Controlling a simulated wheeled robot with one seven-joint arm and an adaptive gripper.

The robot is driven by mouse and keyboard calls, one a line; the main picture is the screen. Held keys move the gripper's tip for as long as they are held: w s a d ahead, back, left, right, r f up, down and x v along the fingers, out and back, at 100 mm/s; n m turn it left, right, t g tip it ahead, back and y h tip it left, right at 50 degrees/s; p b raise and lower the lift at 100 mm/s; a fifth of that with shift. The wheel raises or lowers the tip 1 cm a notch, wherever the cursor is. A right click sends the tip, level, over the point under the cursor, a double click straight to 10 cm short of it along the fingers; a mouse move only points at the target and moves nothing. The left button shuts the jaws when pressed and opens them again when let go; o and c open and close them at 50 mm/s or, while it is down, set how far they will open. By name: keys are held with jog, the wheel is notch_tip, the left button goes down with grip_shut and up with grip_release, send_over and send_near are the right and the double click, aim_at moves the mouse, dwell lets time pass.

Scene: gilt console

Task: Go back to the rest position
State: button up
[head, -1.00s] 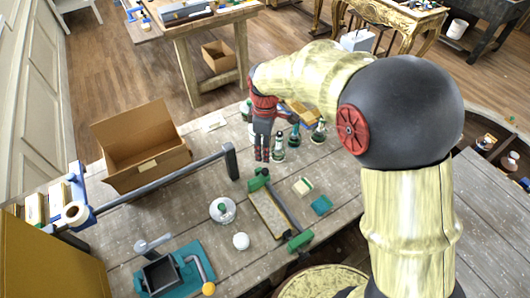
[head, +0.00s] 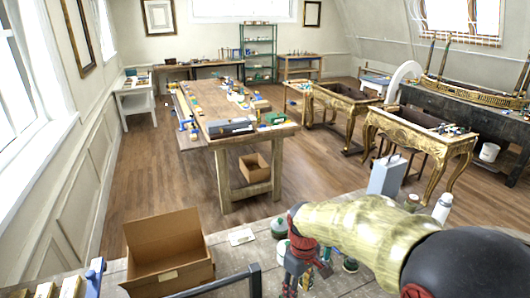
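My gripper (head: 290,284) is low in the middle of the head view, at the end of my pale yellow arm. It points down over the near workbench (head: 232,259). Its fingertips are small and dark near the bottom edge of the picture, and I cannot tell whether they are apart or closed. No held object can be made out.
An open cardboard box (head: 168,254) stands left of my gripper, with a grey clamp bar (head: 225,284) in front. A silver can (head: 388,174) and a white bottle (head: 442,208) stand behind my arm. Beyond are a wooden workbench (head: 228,143), gilt consoles (head: 425,140) and open floor.

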jog(key=s+d+r+m+t+b, duration=0.3)
jog(key=s+d+m+b, duration=0.1)
jog(key=s, duration=0.5)
jog(key=s+d+r+m+t+b, duration=0.3)
jog(key=s+d+m+b, duration=0.1)
jog(key=s, duration=0.6)
jog(key=d+b, duration=0.1)
jog(key=b, duration=0.1)
jog(key=shift+s+r+b, duration=0.15)
jog(key=shift+r+b, duration=0.25)
jog(key=shift+d, duration=0.1)
